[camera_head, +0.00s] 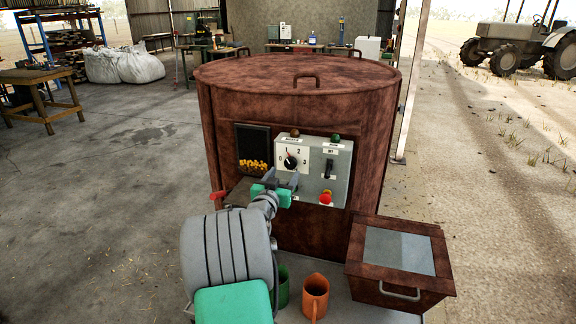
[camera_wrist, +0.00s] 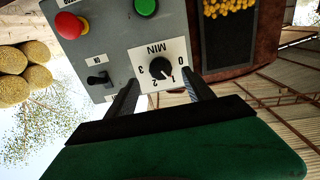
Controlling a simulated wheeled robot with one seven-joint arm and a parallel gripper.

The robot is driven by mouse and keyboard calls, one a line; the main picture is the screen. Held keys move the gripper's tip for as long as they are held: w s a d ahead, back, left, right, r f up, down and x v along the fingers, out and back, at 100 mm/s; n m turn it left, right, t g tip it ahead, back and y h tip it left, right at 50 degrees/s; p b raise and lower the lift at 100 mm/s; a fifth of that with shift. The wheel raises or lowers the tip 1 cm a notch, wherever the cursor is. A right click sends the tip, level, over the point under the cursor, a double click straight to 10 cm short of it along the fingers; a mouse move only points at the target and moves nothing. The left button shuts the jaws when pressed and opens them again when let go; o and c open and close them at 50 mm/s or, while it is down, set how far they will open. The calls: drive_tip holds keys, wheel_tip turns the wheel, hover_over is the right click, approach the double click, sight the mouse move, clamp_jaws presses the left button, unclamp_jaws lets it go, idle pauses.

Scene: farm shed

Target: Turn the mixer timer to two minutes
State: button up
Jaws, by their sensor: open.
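The mixer (camera_head: 240,190) is a rusty brown drum with a grey control panel (camera_head: 335,165) on its front. The timer is a black knob (camera_head: 291,162) on a white plate marked 0 to 3. In the wrist view the timer knob (camera_wrist: 161,68) appears upside down under the word MIN. Its white pointer seems to be near 1, but it is small. My gripper (camera_head: 282,179) is open and empty, in front of the panel just below the timer. In the wrist view the fingers of my gripper (camera_wrist: 161,88) straddle the line to the knob, apparently short of it.
The panel also has a black switch (camera_head: 328,168), a red button (camera_head: 325,198) and a green lamp (camera_head: 336,138). A window (camera_head: 252,148) with yellow pieces is left of it. A rusty box (camera_head: 400,260) and an orange mug (camera_head: 315,296) stand in front of the mixer.

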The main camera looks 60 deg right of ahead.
sight(290, 166)
drive_tip(key=d, duration=0.3)
drive_tip(key=d+p, duration=0.1)
drive_tip(key=d, duration=0.1)
drive_tip(key=shift+w+d, duration=0.2)
drive_tip(key=shift+w, duration=0.2)
drive_tip(key=c, duration=1.3)
drive_tip(key=shift+f+b, duration=0.2)
drive_tip(key=shift+b, duration=0.35)
